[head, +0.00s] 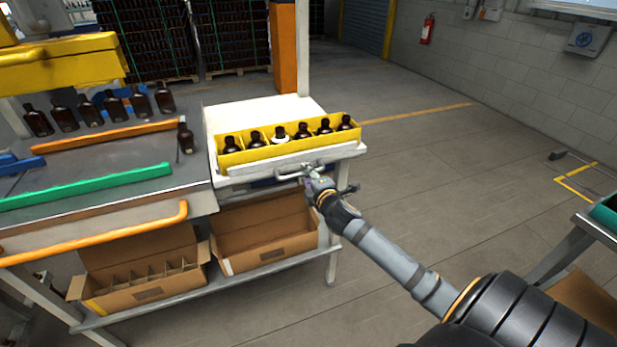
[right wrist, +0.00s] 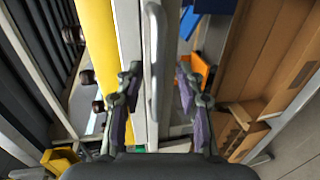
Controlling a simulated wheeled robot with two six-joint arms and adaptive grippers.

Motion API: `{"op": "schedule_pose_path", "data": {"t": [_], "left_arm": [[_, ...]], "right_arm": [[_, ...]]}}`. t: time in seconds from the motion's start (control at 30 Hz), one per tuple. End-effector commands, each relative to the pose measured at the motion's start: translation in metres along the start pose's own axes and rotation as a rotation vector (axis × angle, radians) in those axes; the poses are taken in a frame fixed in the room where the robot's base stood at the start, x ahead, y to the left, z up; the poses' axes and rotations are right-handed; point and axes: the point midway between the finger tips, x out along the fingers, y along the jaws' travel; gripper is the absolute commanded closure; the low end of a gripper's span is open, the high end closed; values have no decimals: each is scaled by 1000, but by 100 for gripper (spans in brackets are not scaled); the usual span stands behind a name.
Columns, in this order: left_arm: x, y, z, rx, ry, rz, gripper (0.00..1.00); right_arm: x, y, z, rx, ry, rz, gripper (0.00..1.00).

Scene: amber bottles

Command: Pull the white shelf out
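The white shelf (head: 267,113) is at the right end of the workbench in the head view, with a yellow tray (head: 230,158) of amber bottles along its front. A pale bar handle (head: 291,173) sticks out from the shelf's front edge; it also shows in the right wrist view (right wrist: 154,50). My right gripper (head: 312,178) is at the right part of this handle. In the right wrist view, its fingers (right wrist: 159,80) are apart, one on each side of the handle, with gaps visible. My left gripper is not in view.
Open cardboard boxes (head: 140,293) stand on the rack below. Several amber bottles (head: 113,106) stand on the bench (head: 100,190) to the left, which has orange and green rails (head: 90,187). The floor (head: 440,150) right of the shelf is clear. A table edge (head: 603,215) shows at far right.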

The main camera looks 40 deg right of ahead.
Motion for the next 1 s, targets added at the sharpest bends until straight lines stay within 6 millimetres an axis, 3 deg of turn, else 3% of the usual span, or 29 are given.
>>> {"op": "schedule_pose_path", "data": {"t": [0.07,0.33,0.5,1.0], "left_arm": [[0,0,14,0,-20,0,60],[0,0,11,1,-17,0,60],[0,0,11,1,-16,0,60],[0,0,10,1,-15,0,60]], "right_arm": [[-2,0,0,-2,0,1,63],[-49,-2,0,-11,3,-3,63],[-68,-1,0,-7,0,-3,63],[-74,-1,0,1,0,-1,63]]}}
